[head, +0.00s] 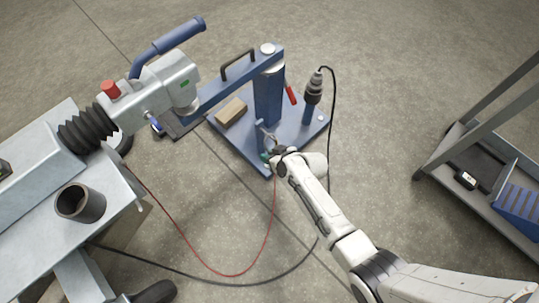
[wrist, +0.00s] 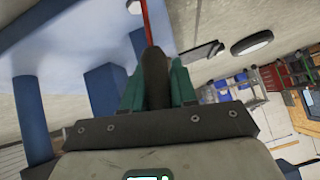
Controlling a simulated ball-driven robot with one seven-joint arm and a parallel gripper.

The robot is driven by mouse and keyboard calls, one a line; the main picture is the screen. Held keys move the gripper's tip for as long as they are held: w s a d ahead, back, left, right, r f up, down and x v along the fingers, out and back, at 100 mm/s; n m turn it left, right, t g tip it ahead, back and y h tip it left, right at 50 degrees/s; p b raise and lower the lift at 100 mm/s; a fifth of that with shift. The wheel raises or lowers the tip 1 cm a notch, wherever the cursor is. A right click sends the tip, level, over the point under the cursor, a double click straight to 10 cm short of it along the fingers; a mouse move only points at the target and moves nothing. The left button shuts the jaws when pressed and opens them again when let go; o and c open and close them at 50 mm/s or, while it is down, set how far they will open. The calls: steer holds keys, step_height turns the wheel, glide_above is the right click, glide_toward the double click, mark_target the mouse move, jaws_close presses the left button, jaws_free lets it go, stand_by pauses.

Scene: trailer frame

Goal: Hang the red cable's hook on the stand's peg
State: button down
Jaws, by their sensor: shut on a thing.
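The blue stand (head: 267,95) has a square base plate, a thick column and a long arm reaching left towards the trailer. A short blue post with a grey metal piece (head: 267,136) is beside my gripper; I cannot tell whether this is the peg or the hook. My gripper (head: 269,156) is low by the plate's front corner. In the wrist view its green fingers (wrist: 157,80) are shut on a dark piece (wrist: 156,72), with the red cable (wrist: 147,22) running away beyond it. The red cable (head: 262,250) sags in a loop to the trailer. The hook's shape is hidden.
The grey trailer frame (head: 120,206) with a dark cup (head: 80,204) is at left. A black plug (head: 314,90) stands on the plate, its black cable (head: 334,130) passing behind my arm. A wooden block (head: 231,111) lies on the plate. A grey cart (head: 470,200) is at right.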

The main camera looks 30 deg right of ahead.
steer(key=c, duration=0.8)
jaws_free()
steer(key=p+v, duration=0.6)
steer(key=v, duration=0.4)
steer(key=shift+s+r, duration=0.2)
steer(key=shift+s, duration=0.1)
steer(key=shift+d, duration=0.15)
steer(key=s+d+r+m+g+h, duration=0.1)
steer(key=s+d+r+g+h, duration=0.2)
steer(key=s+r, duration=0.65)
steer(key=s+d+r+m+g+h, duration=0.1)
steer(key=s+d+r+g, duration=0.25)
steer(key=s+r, duration=0.65)
step_height(320, 180, up, 34)
steer(key=s+p, duration=0.2)
steer(key=p, duration=3.4)
steer(key=shift+s+a+f+g+p, duration=0.15)
steer(key=shift+a+f+g+p, duration=0.05)
steer(key=shift+a+g+p, duration=0.2)
